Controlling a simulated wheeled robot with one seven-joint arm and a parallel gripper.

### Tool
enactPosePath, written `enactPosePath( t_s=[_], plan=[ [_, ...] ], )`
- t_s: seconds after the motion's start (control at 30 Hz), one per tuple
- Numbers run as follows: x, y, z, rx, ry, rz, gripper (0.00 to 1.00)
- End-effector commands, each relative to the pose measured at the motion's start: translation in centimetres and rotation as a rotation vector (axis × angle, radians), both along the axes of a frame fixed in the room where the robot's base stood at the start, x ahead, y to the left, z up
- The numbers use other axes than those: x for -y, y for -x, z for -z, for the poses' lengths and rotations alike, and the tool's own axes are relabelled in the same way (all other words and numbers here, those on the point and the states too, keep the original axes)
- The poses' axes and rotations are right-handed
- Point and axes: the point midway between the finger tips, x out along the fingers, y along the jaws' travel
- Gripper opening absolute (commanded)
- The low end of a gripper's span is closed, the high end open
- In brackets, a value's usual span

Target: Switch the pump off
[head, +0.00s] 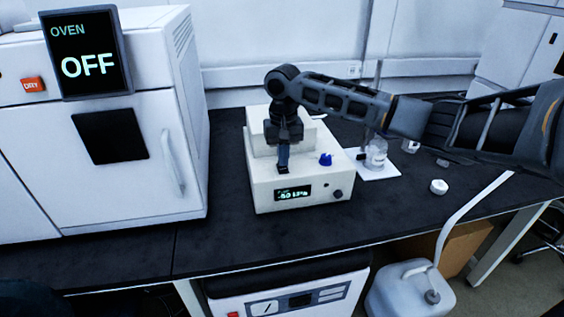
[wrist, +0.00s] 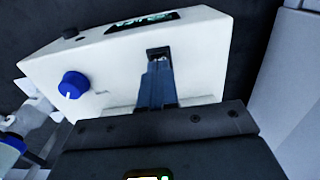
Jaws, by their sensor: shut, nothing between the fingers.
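The pump (head: 275,195) is a white box on the black bench, with a raised block at its back. Its small dark display (head: 293,193) is lit with green characters, which look like a pressure in kPa. A blue knob (head: 326,159) sits on its top right; it also shows in the wrist view (wrist: 72,85). A small dark knob (head: 337,194) is on the front face. My gripper (head: 283,171) points down over the pump's top, left of the blue knob. In the wrist view its shut fingers (wrist: 159,58) are at a small dark part on the top, which they partly hide.
A white oven (head: 130,180) with an OFF screen stands left of the pump. A glass bottle (head: 376,152) on a white pad is to the right, with a small white cap (head: 438,186) beyond. A white jug (head: 410,290) with a hose stands below the bench.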

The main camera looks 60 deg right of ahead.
Motion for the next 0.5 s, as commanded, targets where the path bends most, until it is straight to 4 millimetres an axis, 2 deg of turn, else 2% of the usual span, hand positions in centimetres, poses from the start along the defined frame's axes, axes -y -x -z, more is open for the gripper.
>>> enactPosePath(
  t_s=[0.03,0.5],
  plan=[
    [0.0,0.0,-0.8,0.001,-0.001,0.000,0.00],
    [0.0,0.0,-4.1,0.001,-0.002,0.000,0.00]
  ],
)
